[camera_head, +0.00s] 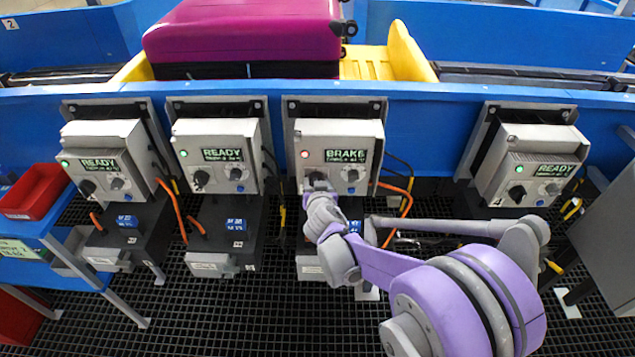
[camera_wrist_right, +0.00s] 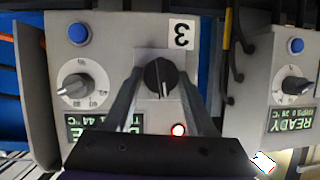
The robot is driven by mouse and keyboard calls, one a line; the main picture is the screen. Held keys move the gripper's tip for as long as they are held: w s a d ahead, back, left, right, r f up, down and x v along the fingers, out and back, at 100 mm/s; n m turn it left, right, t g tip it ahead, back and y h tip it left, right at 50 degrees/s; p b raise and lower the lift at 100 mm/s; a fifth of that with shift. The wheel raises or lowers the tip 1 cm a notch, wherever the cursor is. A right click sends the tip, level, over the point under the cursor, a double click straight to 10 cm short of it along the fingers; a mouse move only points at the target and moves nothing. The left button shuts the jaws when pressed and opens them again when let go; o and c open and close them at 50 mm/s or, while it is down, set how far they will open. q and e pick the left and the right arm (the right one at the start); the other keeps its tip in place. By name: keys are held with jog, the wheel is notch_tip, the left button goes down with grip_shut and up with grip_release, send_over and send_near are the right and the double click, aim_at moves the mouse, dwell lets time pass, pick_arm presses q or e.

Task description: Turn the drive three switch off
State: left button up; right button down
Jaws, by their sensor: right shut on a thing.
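The drive three box (camera_head: 306,134) is the third from the left in the head view. Its display (camera_head: 346,156) reads BRAKE and its small light (camera_head: 305,155) is red. In the wrist view, seen upside down, a label with a 3 (camera_wrist_right: 181,34) marks the box. My right gripper (camera_head: 318,182) is at the box's lower left, shut on the black drive three switch (camera_wrist_right: 159,77). In the wrist view its fingers lie on either side of the knob. The gripper hides most of the switch in the head view. My left gripper is not in view.
Neighbouring drive boxes (camera_head: 216,132) and (camera_head: 532,140) show READY with green lights. A grey dial (camera_wrist_right: 76,90) and blue button (camera_wrist_right: 78,33) sit beside the switch. A magenta suitcase (camera_head: 243,32) lies in a yellow tray (camera_head: 402,55) on the conveyor behind. Orange cables hang near the boxes.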

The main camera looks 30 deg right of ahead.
jog(key=shift+w+a+n+g+h+p, duration=0.1)
jog(key=shift+a+n+g+h+p, duration=0.15)
jog(key=shift+n+g+h, duration=0.65)
jog(key=n+h, duration=0.1)
jog(key=n, duration=0.2)
jog(key=shift+w+a, duration=0.1)
jog(key=n+h+b, duration=0.1)
jog(key=n+h, duration=0.1)
jog(key=n, duration=0.1)
jog(key=shift+a+f+h+b, duration=0.1)
jog(key=shift+f+h+b, duration=0.1)
jog(key=shift+h+b, duration=0.15)
jog(key=shift+w+f+n+g+h+b, duration=0.1)
jog(key=shift+n+g+h+b, duration=0.2)
jog(key=shift+n+h+b, duration=1.05)
jog(key=shift+n+y+p, duration=0.35)
jog(key=shift+n+y, duration=0.05)
jog(key=shift+n, duration=0.05)
jog(key=shift+c, duration=1.1)
grip_release()
jog(key=shift+a, duration=0.1)
jog(key=v, duration=1.1)
jog(key=shift+p, duration=0.3)
